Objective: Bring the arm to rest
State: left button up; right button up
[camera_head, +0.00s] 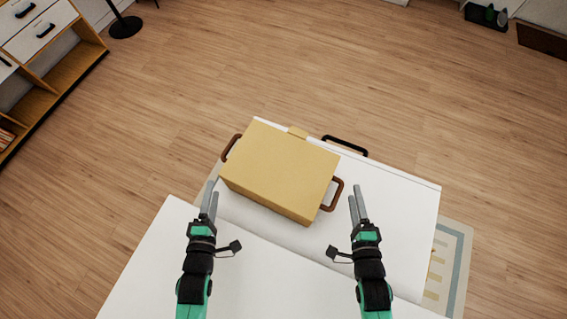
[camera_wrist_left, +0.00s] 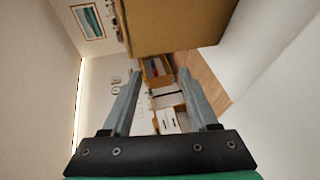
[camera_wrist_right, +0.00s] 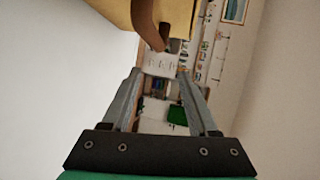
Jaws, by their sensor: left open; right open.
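My left gripper (camera_head: 209,203) is open and empty, in front of the left end of a yellow box (camera_head: 275,172) in the head view. My right gripper (camera_head: 357,205) is open and empty, just to the right of the box's right brown handle (camera_head: 332,194). In the left wrist view, the gripper's fingers (camera_wrist_left: 157,85) are apart with nothing between them, and the box (camera_wrist_left: 175,25) is above them. In the right wrist view, the fingers (camera_wrist_right: 160,85) are apart, with a brown handle (camera_wrist_right: 152,25) beyond their tips.
The box sits on a white surface (camera_head: 395,215) with a black handle (camera_head: 345,146) at its far edge. Another white surface (camera_head: 150,270) lies nearer. A shelf unit (camera_head: 50,75) stands at the left, and a lamp base (camera_head: 126,27) behind. Open wooden floor (camera_head: 300,70) surrounds them.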

jog(key=v, duration=0.2)
jog(key=shift+s+r, duration=0.1)
jog(key=shift+s, duration=0.2)
